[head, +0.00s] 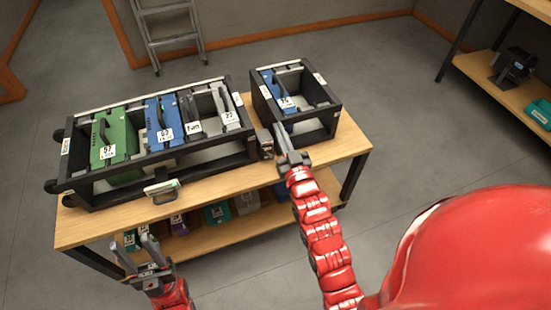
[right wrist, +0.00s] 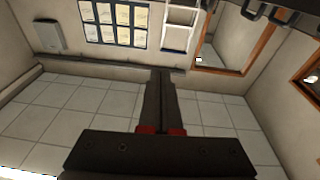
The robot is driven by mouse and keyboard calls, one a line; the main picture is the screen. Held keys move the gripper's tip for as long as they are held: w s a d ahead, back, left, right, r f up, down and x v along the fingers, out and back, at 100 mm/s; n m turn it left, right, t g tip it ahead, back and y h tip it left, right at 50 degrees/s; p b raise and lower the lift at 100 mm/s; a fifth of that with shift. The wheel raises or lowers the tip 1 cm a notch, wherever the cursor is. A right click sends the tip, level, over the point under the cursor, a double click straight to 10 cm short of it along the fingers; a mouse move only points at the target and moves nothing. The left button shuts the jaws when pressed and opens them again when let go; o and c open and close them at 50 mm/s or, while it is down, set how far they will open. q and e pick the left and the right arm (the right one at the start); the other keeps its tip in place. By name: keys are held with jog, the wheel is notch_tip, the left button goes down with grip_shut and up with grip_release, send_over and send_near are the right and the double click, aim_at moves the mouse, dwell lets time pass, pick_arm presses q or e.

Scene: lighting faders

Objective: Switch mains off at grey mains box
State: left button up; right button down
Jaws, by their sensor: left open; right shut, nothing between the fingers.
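A small grey box (head: 265,143) sits at the right end of the long black rack, beside the gap to the small rack; it looks like the mains box, but its switch is too small to make out. My right gripper (head: 279,130) is just right of this box, in front of the small rack; I cannot tell whether it touches anything. Its fingers are shut and empty, and they also show together in the right wrist view (right wrist: 161,95). My left gripper (head: 133,247) is open and empty, low in front of the table's left part.
The long rack (head: 212,165) holds green (head: 112,138), blue (head: 163,122) and grey modules. The small rack (head: 318,134) holds a blue module. A small display device (head: 161,187) is at the table's (head: 85,228) front. A grey wall box (right wrist: 48,35) shows in the right wrist view.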

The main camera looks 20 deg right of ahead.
notch_tip(320, 180, down, 9)
jog(key=s+g+b, duration=0.1)
jog(key=s+g, duration=0.2)
jog(key=g, duration=0.3)
jog(key=shift+f+n+g+y, duration=0.2)
jog(key=shift+n+g+y, duration=0.1)
jog(key=shift+a, duration=0.1)
jog(key=p, duration=0.1)
send_over(270, 155)
jog(key=s, duration=0.3)
notch_tip(270, 155, down, 4)
jog(key=r, duration=0.1)
jog(key=shift+w+f+p, duration=0.15)
jog(key=shift+f+p, duration=0.05)
jog(key=shift+f, duration=1)
jog(key=shift+w+f+p, duration=0.1)
jog(key=shift+f+p, duration=0.05)
jog(key=shift+f, duration=1.05)
jog(key=shift+s+f+t+b, duration=0.15)
jog(key=shift+f+t+b, duration=0.1)
jog(key=shift+t+b, duration=0.25)
